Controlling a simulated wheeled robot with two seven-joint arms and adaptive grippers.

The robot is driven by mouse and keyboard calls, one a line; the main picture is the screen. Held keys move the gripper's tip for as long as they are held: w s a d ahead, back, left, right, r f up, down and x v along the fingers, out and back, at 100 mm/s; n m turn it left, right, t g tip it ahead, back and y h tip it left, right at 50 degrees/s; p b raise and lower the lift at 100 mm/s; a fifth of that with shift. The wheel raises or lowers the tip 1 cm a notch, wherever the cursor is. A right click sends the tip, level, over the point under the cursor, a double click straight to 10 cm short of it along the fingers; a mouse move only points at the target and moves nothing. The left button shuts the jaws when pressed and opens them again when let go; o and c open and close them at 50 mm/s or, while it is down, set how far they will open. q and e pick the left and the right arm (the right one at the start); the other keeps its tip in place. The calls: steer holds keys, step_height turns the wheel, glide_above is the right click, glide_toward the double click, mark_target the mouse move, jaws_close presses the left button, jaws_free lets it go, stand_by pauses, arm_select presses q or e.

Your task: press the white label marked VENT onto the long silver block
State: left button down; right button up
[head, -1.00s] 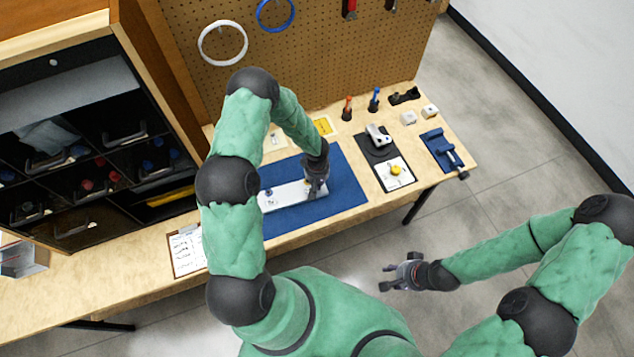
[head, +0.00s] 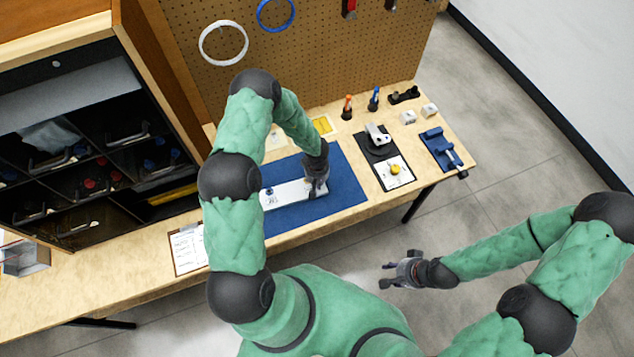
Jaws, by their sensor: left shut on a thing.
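The long silver block (head: 288,194) lies on the blue mat (head: 346,187) on the bench, with a small dark blue part at its left end. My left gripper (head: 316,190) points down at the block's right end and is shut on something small. The held thing is hidden by the fingers, so I cannot tell if it is the VENT label or if it touches the block. My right gripper (head: 388,275) is open and empty, over the floor in front of the bench.
Right of the mat are a black pad with a silver device (head: 377,135), a white card with a yellow knob (head: 395,169) and a blue fixture (head: 438,149). A clipboard (head: 188,249) lies at the front left. Drawers stand left, a pegboard behind.

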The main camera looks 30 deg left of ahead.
arm_select(q)
steer(key=shift+f+p, duration=0.15)
steer(key=shift+p, duration=0.85)
stand_by(1.0)
steer(key=shift+f, duration=0.1)
stand_by(0.7)
steer(key=c, duration=1.3)
jaws_free()
steer(key=o, duration=0.5)
steer(key=shift+r+p, duration=3.5)
steer(key=shift+p, duration=0.6)
